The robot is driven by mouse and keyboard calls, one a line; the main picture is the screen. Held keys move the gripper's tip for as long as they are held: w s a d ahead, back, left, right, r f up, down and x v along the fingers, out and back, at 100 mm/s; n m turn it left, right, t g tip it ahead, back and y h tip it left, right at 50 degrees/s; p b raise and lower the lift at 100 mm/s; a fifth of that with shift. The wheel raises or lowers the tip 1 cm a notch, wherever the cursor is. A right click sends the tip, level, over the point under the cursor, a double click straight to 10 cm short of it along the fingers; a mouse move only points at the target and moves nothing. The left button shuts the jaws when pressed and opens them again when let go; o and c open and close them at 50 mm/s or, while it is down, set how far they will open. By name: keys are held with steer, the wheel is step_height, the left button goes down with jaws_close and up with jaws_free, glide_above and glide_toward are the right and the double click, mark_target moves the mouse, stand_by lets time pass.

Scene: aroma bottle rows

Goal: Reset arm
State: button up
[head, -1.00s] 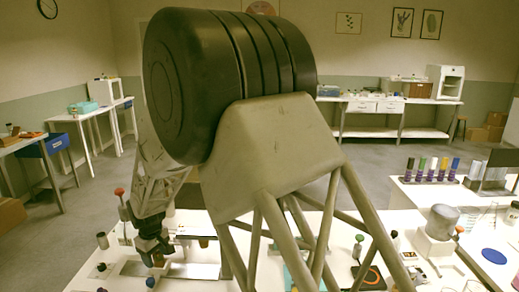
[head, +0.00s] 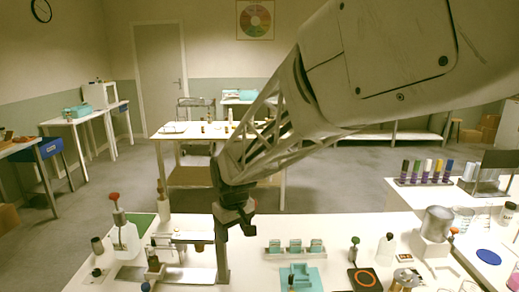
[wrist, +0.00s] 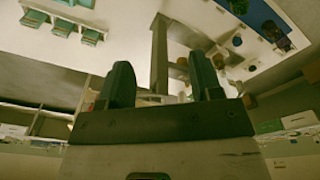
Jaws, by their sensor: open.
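My gripper (head: 238,222) hangs above the white table, beside the upper part of an upright metal post, in the head view. In the wrist view my gripper's two dark fingers (wrist: 158,88) stand well apart with nothing held between them. The metal post (head: 221,252) rises from a flat base on the table; it also shows in the wrist view (wrist: 159,55) beyond the fingers. I cannot tell the exact gap between gripper and post.
Left of the post stand a white bottle with a red top (head: 125,236) and small dark-capped bottles. To the right are a rack with teal blocks (head: 294,248), a teal holder (head: 300,277), a black pad with an orange ring (head: 364,280) and a grey cylinder device (head: 437,222).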

steer(key=s+d+r+m, duration=0.2)
steer(key=s+d+m, duration=0.1)
steer(key=s+d, duration=0.9)
steer(key=s+d+r+m+t, duration=0.1)
steer(key=s+d+r+m, duration=0.2)
steer(key=s+d, duration=1)
steer(key=shift+s+d+m+h, duration=0.15)
steer(key=shift+s+m+h, duration=0.15)
steer(key=shift+s+m, duration=0.7)
